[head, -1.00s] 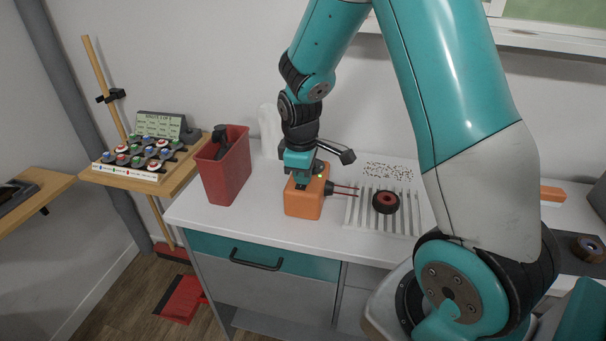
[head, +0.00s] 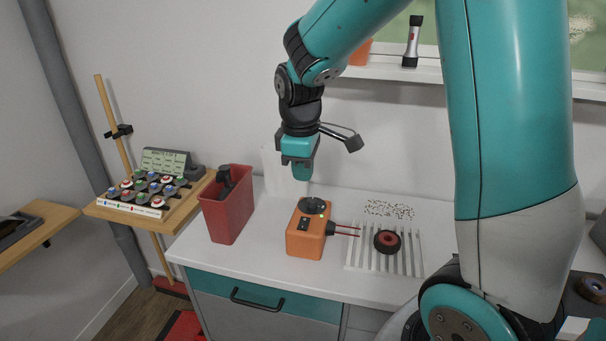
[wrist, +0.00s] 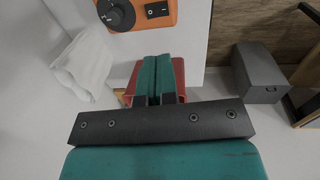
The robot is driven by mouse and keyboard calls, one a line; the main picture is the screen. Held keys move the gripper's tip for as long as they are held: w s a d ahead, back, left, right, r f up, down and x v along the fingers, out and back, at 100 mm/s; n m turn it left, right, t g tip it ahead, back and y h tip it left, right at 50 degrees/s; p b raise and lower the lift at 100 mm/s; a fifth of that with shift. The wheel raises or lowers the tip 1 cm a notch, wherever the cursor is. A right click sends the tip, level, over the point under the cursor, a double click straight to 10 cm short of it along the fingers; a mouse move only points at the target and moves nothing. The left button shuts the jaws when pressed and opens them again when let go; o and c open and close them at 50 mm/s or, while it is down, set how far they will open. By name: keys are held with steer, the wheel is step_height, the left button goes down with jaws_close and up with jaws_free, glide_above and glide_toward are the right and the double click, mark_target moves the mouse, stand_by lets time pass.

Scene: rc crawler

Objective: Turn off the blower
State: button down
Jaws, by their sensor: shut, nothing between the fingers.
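The blower (head: 304,238) is an orange box on the white bench, with a black knob (head: 313,207) on top and a small green light showing. A black switch (head: 303,224) is on its face, and two thin red prongs point right from a black nozzle. In the wrist view, the blower (wrist: 145,23) is at the top edge, with the knob (wrist: 117,15) and the black rocker switch (wrist: 157,9) beside it. My gripper (head: 301,174) is shut and empty, above and apart from the blower; its closed fingers (wrist: 163,62) also show in the wrist view.
A red bin (head: 228,212) stands left of the blower. A pale upright object (head: 272,165) is behind it. A white slatted rack (head: 360,265) with a black-and-red wheel (head: 387,241) lies to the right. A button board (head: 148,193) is on a wooden shelf at left.

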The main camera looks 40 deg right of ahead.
mark_target(306, 220)
steer(key=shift+f, duration=0.1)
steer(key=b, duration=0.2)
steer(key=w+d+b, duration=0.1)
steer(key=b, duration=0.1)
steer(key=shift+w+r, duration=0.1)
steer(key=shift+r, duration=0.15)
steer(key=shift+f, duration=0.1)
steer(key=f, duration=0.4)
steer(key=d+f, duration=0.1)
steer(key=f, duration=0.4)
steer(key=w+f, duration=0.1)
steer(key=f, duration=0.3)
steer(key=shift+d+f, duration=0.2)
steer(key=shift+f, duration=0.2)
steer(key=shift+p, duration=0.3)
